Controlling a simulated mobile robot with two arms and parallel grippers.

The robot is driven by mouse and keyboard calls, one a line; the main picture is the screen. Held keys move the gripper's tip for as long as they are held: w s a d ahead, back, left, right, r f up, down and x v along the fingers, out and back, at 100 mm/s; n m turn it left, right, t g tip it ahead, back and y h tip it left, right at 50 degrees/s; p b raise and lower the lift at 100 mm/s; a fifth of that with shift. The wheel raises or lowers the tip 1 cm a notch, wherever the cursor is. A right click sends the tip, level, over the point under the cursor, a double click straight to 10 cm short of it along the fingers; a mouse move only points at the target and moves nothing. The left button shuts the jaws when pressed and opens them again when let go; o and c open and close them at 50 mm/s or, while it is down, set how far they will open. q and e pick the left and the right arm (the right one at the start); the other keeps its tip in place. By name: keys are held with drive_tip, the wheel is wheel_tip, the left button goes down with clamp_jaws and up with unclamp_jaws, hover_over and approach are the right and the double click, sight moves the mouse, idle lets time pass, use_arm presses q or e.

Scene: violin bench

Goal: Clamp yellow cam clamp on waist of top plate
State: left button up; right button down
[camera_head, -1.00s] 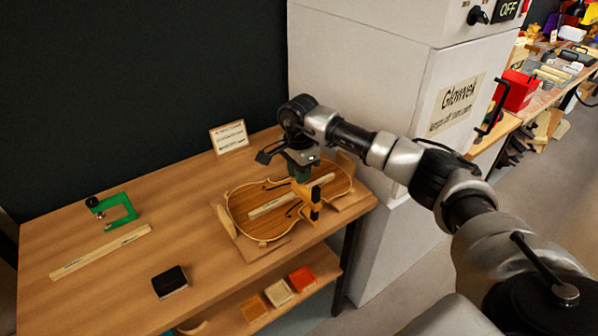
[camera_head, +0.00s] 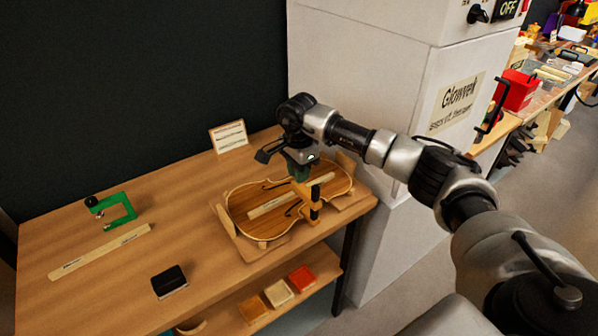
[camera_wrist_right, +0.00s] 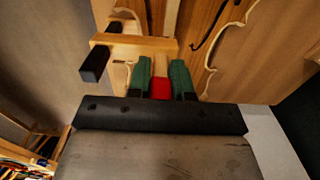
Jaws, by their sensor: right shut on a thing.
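The violin top plate (camera_head: 258,226) lies on a wooden form on the bench, with a pale bar (camera_head: 268,208) along its middle. My right gripper (camera_head: 301,174) points down over the plate's waist. In the right wrist view its green fingers (camera_wrist_right: 161,82) are shut on the yellow cam clamp (camera_wrist_right: 128,42), with a red part (camera_wrist_right: 160,90) between them. The clamp (camera_head: 304,188) is at the near edge of the waist, its black end (camera_wrist_right: 96,62) sticking out beyond the edge. Whether its jaws press on the plate cannot be told. My left gripper is not in view.
A green clamp (camera_head: 127,205), a long wooden strip (camera_head: 100,252) and a black block (camera_head: 169,281) lie on the left bench top. A small card (camera_head: 228,136) stands behind the plate. A white cabinet (camera_head: 370,75) stands close at the right.

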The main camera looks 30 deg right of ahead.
drive_tip(key=shift+w+r, duration=0.1)
drive_tip(key=shift+w, duration=0.05)
drive_tip(key=c, duration=0.9)
unclamp_jaws()
drive_tip(key=shift+c, duration=0.2)
wheel_tip(320, 180, up, 11)
drive_tip(key=shift+f+b, duration=0.1)
drive_tip(key=shift+b, duration=0.55)
drive_tip(key=shift+c, duration=0.3)
